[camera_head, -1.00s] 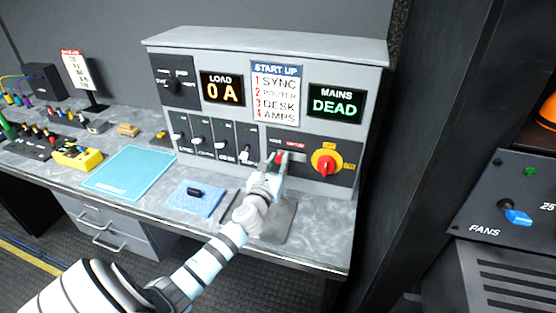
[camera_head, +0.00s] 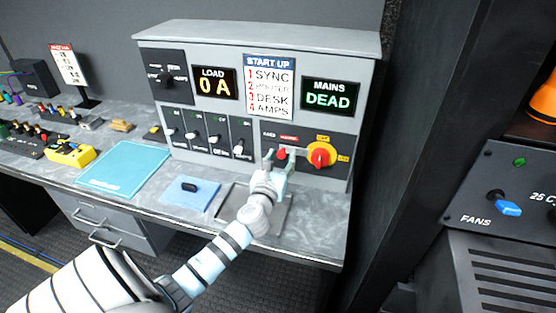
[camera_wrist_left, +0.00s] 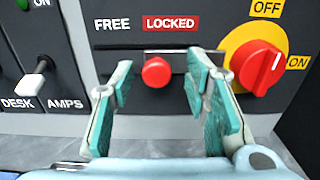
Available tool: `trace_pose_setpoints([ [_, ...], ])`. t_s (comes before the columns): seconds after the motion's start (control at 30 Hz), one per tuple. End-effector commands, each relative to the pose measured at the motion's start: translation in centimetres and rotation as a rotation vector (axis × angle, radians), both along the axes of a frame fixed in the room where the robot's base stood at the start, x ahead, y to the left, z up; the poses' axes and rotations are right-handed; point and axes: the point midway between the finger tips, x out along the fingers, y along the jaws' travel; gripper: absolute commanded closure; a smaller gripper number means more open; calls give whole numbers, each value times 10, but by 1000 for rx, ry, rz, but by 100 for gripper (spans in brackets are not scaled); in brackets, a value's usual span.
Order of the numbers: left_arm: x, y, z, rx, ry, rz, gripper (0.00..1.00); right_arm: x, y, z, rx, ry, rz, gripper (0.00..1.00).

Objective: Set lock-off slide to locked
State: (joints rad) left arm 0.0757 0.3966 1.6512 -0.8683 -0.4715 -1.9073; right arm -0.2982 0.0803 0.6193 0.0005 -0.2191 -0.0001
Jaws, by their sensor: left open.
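The lock-off slide has a round red knob (camera_wrist_left: 156,72) on a bar in the grey panel, below the FREE and LOCKED labels. The knob sits under the left part of the red LOCKED label (camera_wrist_left: 171,23), right of FREE. In the head view the red knob (camera_head: 281,155) is partly covered by my gripper. My left gripper (camera_head: 279,161) is open in front of the slide. In the left wrist view its teal-padded fingers (camera_wrist_left: 163,95) stand on either side of the knob, with a gap on both sides. My right gripper is not in view.
The MAINS display (camera_head: 328,96) reads DEAD.

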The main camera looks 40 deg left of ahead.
Motion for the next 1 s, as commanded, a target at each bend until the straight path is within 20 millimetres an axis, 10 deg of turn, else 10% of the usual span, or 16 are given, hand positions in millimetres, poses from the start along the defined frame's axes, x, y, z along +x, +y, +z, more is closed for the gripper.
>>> trace_pose_setpoints([
  [0.43, -95, -44, 0, -1, 2, -3, 58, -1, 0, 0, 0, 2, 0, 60],
  [1.0, -101, -47, 1, 0, 0, -2, 58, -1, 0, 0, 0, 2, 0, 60],
])
